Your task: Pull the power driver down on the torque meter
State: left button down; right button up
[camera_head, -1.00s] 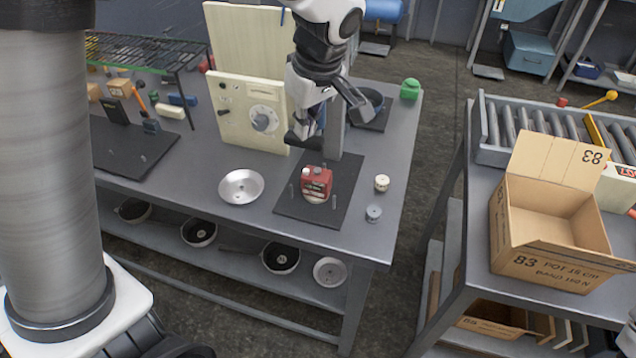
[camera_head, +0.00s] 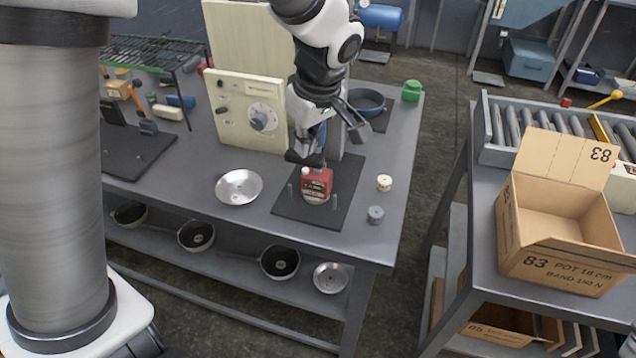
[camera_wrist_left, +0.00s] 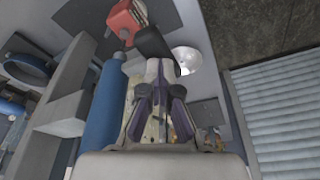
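The red torque meter (camera_head: 316,184) stands on a dark mat on the bench; it also shows at the top of the left wrist view (camera_wrist_left: 124,20). The blue power driver (camera_wrist_left: 106,108) hangs beside the grey post (camera_wrist_left: 68,95), its lower end pointing at the meter. I cannot tell whether they touch. In the head view only a bit of the driver (camera_head: 322,134) shows behind my gripper. My left gripper (camera_head: 332,142) is at the driver above the meter, its two dark fingers spread apart. Whether a finger touches the driver is hidden. My right gripper is out of view.
A silver pan (camera_head: 239,187) lies left of the mat (camera_head: 288,208). A cream panel with a dial (camera_head: 240,110) rises behind. An open carton (camera_head: 560,250) stands on the right-hand table.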

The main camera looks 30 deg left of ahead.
pick_arm(q)
jog(key=shift+d+b+x, duration=0.25)
jog(key=shift+b+x, duration=0.35)
jog(key=shift+x, duration=0.4)
jog(key=shift+s, duration=0.1)
jog(key=shift+r+p, duration=0.1)
jog(key=shift+p, duration=0.2)
jog(key=shift+f, duration=0.25)
dwell(0.6)
jog(key=a+p+v, duration=0.2)
jog(key=p+v, duration=0.8)
jog(key=v, duration=0.1)
jog(key=w+a+r+p+v, duration=0.1)
jog(key=a+p+v, duration=0.2)
jog(key=p+v, duration=0.7)
jog(key=shift+w+r, duration=0.25)
jog(key=shift+r, duration=0.5)
jog(key=shift+d, duration=0.1)
dwell(0.4)
